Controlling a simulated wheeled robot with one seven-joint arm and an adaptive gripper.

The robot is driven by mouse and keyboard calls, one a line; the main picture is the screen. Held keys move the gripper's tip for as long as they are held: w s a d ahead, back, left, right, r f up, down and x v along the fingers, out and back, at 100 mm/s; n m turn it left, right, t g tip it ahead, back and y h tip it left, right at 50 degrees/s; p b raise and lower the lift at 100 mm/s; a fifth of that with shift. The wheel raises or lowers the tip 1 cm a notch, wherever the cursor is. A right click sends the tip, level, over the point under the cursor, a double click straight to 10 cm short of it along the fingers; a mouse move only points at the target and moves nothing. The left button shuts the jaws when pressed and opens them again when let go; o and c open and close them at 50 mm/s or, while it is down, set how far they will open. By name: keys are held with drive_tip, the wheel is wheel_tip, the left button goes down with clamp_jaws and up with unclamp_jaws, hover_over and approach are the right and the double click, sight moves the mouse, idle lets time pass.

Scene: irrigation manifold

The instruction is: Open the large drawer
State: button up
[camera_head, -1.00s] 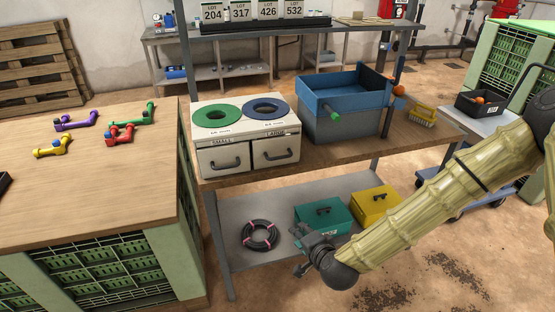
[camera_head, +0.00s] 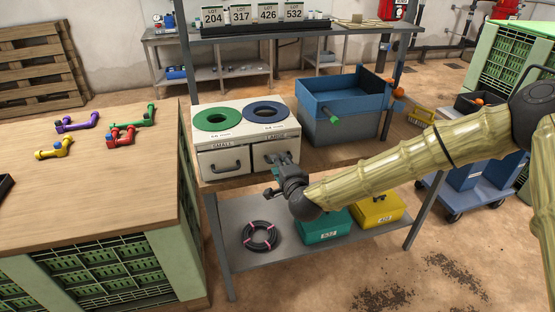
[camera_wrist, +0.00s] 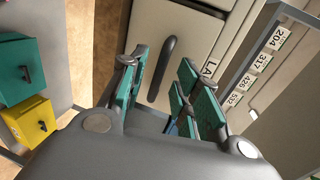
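The large drawer (camera_head: 262,164) is the right one of two in the white unit on the workbench, below the blue ring (camera_head: 267,112). It looks shut. My gripper (camera_head: 283,163) is in front of it and partly hides its dark handle. In the wrist view the drawer front (camera_wrist: 190,35) carries a dark bar handle (camera_wrist: 163,70) and part of a label. My gripper's green-padded fingers (camera_wrist: 165,92) are open, with the handle showing between them. I cannot tell whether they touch it.
The small drawer (camera_head: 222,163) with its own handle is at the left. A blue-grey bin (camera_head: 340,122) stands to the right on the bench. A lower shelf holds a black hose coil (camera_head: 260,237), a green box (camera_head: 322,228) and a yellow box (camera_head: 378,210).

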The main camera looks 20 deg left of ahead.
drive_tip(key=shift+x, duration=1.45)
